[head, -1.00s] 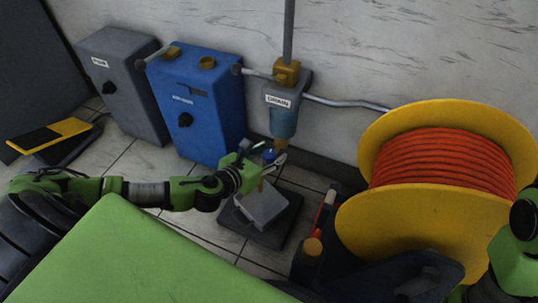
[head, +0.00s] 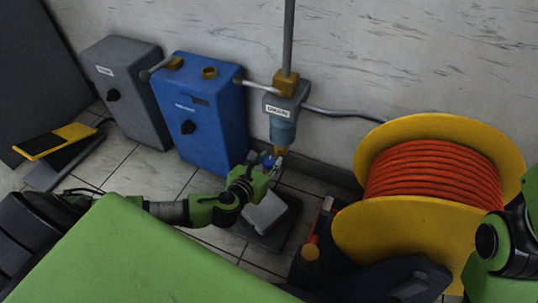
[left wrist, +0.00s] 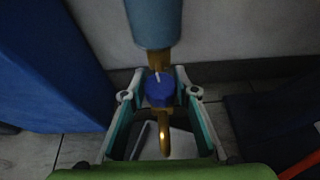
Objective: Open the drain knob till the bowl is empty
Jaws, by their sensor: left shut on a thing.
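The filter unit labelled as a drain (head: 283,104) hangs on the wall, with a light blue bowl (head: 282,131) below it. The bowl also shows in the left wrist view (left wrist: 153,22); its liquid level cannot be told. A dark blue drain knob (left wrist: 160,91) with a white mark sits on the brass fitting under the bowl. A brass spout (left wrist: 165,137) curves down below the knob. My left gripper (head: 272,165) is shut on the knob, one finger at each side. A pale grey container (head: 264,213) stands beneath, partly hidden by the gripper. My right gripper is out of view.
A blue box (head: 202,115) and a grey box (head: 128,93), each with a black knob, stand left. A yellow reel of orange hose (head: 432,188) stands right. A green surface (head: 130,255) fills the lower left. A yellow-and-black pedal (head: 55,141) lies far left.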

